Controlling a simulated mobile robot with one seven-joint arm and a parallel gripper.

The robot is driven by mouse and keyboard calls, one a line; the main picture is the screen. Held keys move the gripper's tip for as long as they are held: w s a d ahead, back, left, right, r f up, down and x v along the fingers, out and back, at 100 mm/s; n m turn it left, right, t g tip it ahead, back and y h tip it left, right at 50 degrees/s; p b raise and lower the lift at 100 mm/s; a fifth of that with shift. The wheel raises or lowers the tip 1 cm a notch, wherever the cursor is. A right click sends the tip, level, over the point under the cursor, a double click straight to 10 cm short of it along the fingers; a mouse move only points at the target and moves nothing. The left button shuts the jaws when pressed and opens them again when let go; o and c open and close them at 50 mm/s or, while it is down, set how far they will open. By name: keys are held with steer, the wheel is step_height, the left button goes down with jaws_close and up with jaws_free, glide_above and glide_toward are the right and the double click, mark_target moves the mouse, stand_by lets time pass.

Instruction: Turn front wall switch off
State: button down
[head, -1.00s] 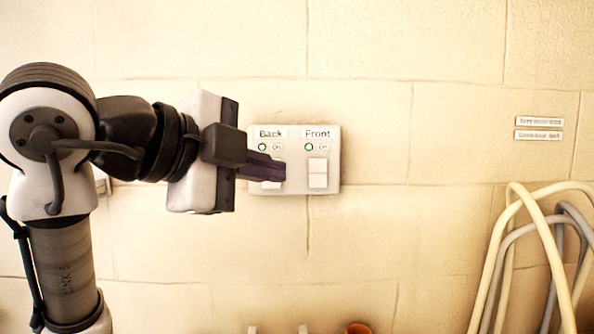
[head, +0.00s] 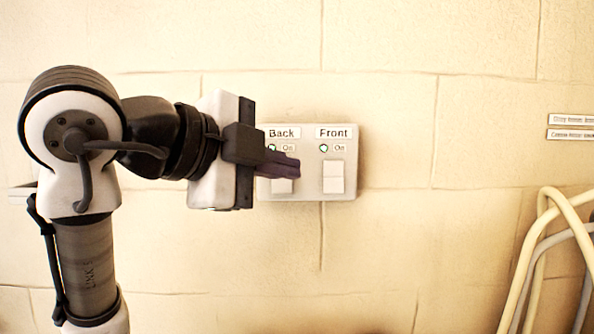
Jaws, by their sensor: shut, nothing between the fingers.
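The front wall switch (head: 333,178) is a white rocker under the label "Front" on the right half of a pale switch plate (head: 347,191). A small indicator light (head: 323,148) beside the word "On" sits above it. The back switch (head: 282,186) is on the left half under "Back", its upper part hidden by my fingers. My gripper (head: 298,168) is shut and empty. Its dark fingertips appear in front of the plate, just left of the front switch. I cannot tell whether they touch the plate.
Pale block wall surrounds the plate. Cream and grey hoses (head: 545,250) hang at the lower right. Two small label strips (head: 572,127) are on the wall at the right. The wall between plate and hoses is clear.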

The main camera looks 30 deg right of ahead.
steer(key=p, duration=0.2)
glide_toward(334, 191)
steer(key=s+d, duration=0.2)
steer(key=d, duration=0.3)
steer(key=w, duration=0.2)
steer(key=w+d+p, duration=0.1)
steer(key=shift+f, duration=0.3)
steer(key=shift+w+d+f, duration=0.15)
steer(key=shift+w+f, duration=0.05)
steer(key=shift+w+d+f+m+t+h+b, duration=0.1)
steer(key=shift+w+f+m+t+h+b, duration=0.2)
steer(key=shift+f+b, duration=0.45)
steer(key=shift+r+p, duration=0.3)
steer(key=shift+r, duration=0.25)
steer(key=shift+s, duration=0.2)
